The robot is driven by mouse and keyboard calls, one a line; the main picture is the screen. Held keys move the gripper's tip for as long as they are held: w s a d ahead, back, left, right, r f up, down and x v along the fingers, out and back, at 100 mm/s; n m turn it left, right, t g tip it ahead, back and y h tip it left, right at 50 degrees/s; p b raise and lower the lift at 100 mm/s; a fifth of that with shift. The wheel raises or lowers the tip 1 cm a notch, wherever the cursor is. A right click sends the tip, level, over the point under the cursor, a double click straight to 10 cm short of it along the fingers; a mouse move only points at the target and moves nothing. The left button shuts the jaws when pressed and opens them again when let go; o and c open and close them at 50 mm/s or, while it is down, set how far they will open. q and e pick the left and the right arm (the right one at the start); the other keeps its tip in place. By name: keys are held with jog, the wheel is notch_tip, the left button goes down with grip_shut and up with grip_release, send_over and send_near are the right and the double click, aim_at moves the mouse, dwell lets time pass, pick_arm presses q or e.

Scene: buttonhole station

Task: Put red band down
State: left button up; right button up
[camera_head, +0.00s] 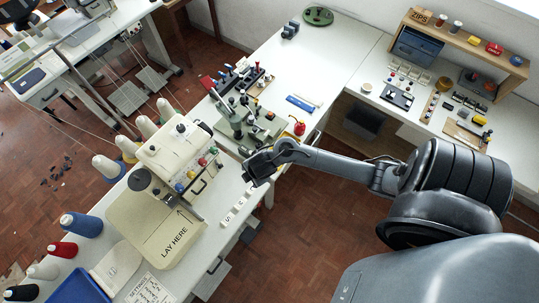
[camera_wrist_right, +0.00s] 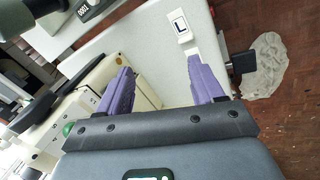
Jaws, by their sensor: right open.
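I cannot make out a red band in either view. My right gripper (camera_head: 256,170) hangs over the front edge of the white table, just right of the cream sewing machine (camera_head: 178,155). In the right wrist view its two purple fingers (camera_wrist_right: 159,68) are spread apart, with nothing between them. A white tile marked L (camera_wrist_right: 180,27) lies on the table beyond the fingertips. Small white tiles (camera_head: 238,205) lie in a row along the table edge near the gripper in the head view. My left gripper is in neither view.
A beige LAY HERE plate (camera_head: 160,232) is before the machine. Thread cones, including a red cone (camera_head: 62,249), stand at left. A green machine (camera_head: 236,122) stands behind the gripper. A shelf (camera_head: 465,45) marked ZIPS stands at right. A crumpled pale heap (camera_wrist_right: 265,65) lies on the floor.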

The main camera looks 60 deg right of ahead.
jog(key=s+a+r+m, duration=0.7)
jog(key=s+r+m, duration=0.4)
jog(key=s+r, duration=0.1)
jog(key=shift+a+r+y, duration=0.4)
jog(key=shift+r, duration=0.35)
jog(key=shift+r, duration=0.1)
notch_tip(320, 180, up, 10)
jog(key=p, duration=0.9)
jog(key=shift+f+p, duration=0.2)
jog(key=shift+p, duration=0.2)
